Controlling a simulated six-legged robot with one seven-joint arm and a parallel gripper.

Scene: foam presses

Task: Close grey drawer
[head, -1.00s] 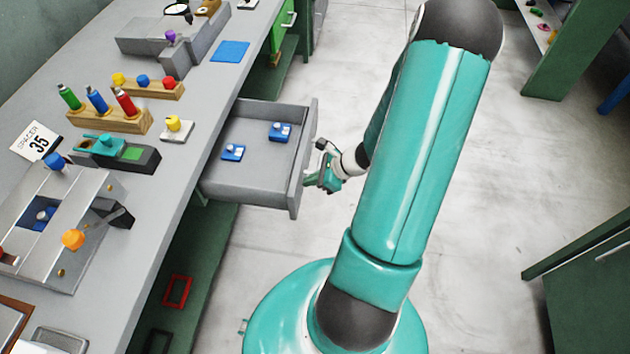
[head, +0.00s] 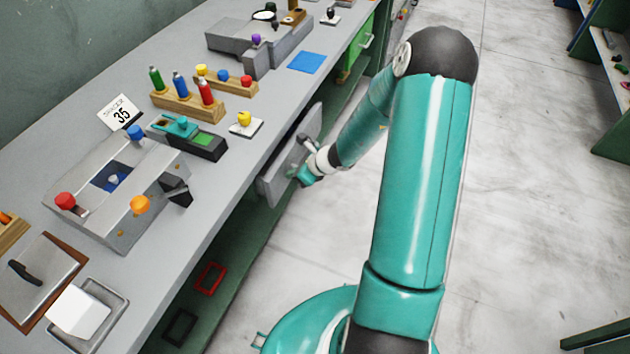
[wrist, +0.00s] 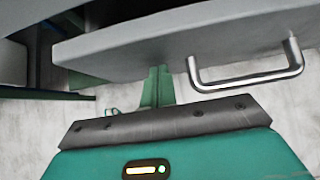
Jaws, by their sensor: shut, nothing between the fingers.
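The grey drawer (head: 283,172) sits under the bench edge. Only its front panel shows in the head view, close to the bench, and its inside is hidden; a small remaining gap cannot be judged. My gripper (head: 303,176) is shut and empty at the outer face of the front panel. In the wrist view my fingers (wrist: 157,85) are together against or just by the grey drawer front (wrist: 180,38), left of its metal handle (wrist: 245,80). The fingers are not around the handle.
The grey bench (head: 225,190) carries a metal press (head: 110,190), coloured bottles in a wooden rack (head: 185,105) and a blue mat (head: 306,62). A green drawer (head: 357,50) is further along. A red frame (head: 210,277) lies on the lower shelf.

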